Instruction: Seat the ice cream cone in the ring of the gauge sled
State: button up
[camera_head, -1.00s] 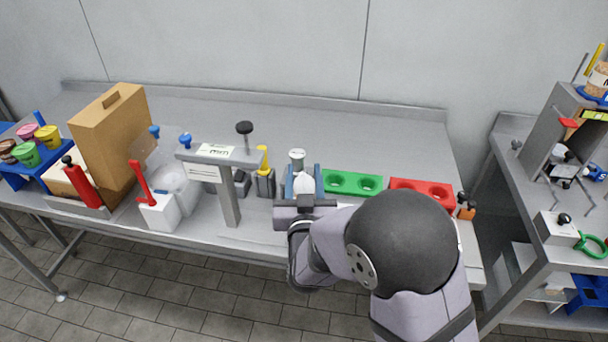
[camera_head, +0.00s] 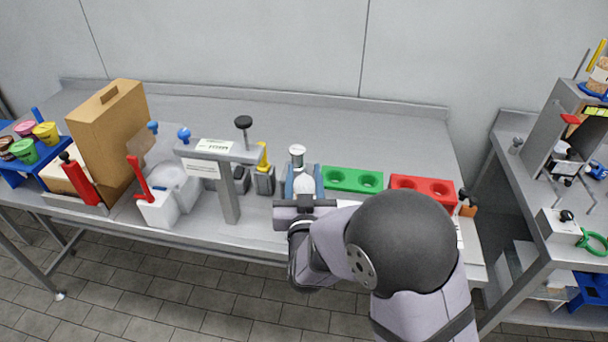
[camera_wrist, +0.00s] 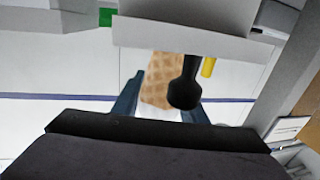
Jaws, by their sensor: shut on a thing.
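My gripper (camera_head: 304,176) is shut on the ice cream cone, with its blue fingers on either side. In the wrist view the tan waffle cone (camera_wrist: 158,82) shows between the fingers, with a white part below it. In the head view a white rounded form (camera_head: 304,184) lies between the fingers; the waffle part is not clear there. The grey gauge frame (camera_head: 231,200), with a labelled crossbar and a black knob (camera_head: 243,123), stands left of my gripper. I cannot make out the ring of the sled.
A green block (camera_head: 352,179) and a red block (camera_head: 423,190), both with round holes, stand to the right. A yellow-handled item (camera_head: 263,158) stands close on the left. A cardboard box (camera_head: 110,135) is at far left. The back of the table is clear.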

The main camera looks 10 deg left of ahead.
jog(key=shift+f+b, duration=0.35)
jog(key=shift+f, duration=0.1)
jog(key=o, duration=0.9)
jog(key=shift+s, duration=0.1)
jog(key=shift+s+d+b, duration=0.25)
jog(key=shift+s+b, duration=0.05)
jog(key=shift+s, duration=0.85)
jog(key=shift+s+d+b, duration=0.25)
jog(key=shift+s, duration=0.95)
jog(key=shift+s+d+b, duration=0.25)
jog(key=shift+s+b, duration=0.05)
jog(key=shift+s, duration=0.85)
